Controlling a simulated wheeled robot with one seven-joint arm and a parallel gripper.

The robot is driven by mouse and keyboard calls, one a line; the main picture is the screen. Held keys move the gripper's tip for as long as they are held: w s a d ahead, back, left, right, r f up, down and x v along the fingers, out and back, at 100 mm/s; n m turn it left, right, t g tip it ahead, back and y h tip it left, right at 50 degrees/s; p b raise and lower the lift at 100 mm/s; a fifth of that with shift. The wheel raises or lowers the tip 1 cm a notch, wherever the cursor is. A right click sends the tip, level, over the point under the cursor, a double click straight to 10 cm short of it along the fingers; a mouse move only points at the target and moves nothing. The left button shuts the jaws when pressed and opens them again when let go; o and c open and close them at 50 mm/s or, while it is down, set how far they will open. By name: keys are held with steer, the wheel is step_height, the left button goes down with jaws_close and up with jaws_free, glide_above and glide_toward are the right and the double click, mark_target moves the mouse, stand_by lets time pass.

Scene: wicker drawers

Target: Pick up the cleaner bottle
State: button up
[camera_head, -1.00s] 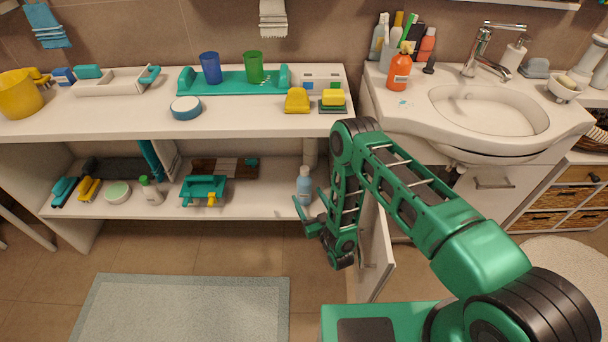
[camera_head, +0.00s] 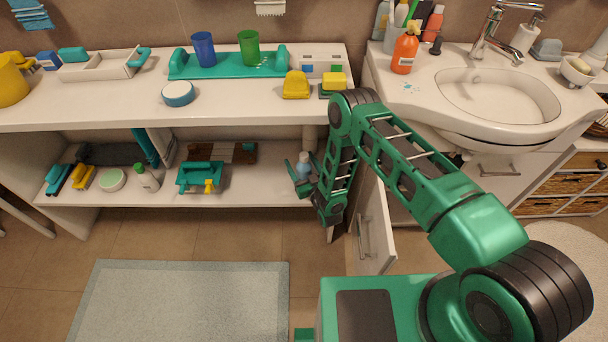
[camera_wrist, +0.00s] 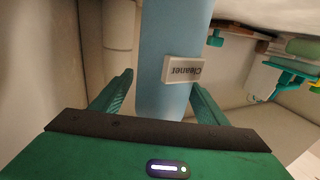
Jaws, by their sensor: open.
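The cleaner bottle (camera_wrist: 165,85) is light blue with a white label reading "Cleaner". In the wrist view it stands between the two green fingers of my gripper (camera_wrist: 160,98), which are open on either side of it. In the head view the bottle (camera_head: 304,162) stands at the right end of the lower shelf, and my gripper (camera_head: 302,182) hides its lower part. The fingers look apart from the bottle's sides.
The lower shelf (camera_head: 245,190) also holds a teal caddy (camera_head: 200,176), a white bottle with a green cap (camera_head: 147,179) and brushes. The counter (camera_head: 120,108) overhangs the shelf. An open cabinet door (camera_head: 375,230) stands close right of my arm.

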steer(key=shift+w+a, duration=0.15)
steer(key=shift+w, duration=0.1)
steer(key=c, duration=1.4)
steer(key=shift+r, duration=0.1)
steer(key=shift+c, duration=0.2)
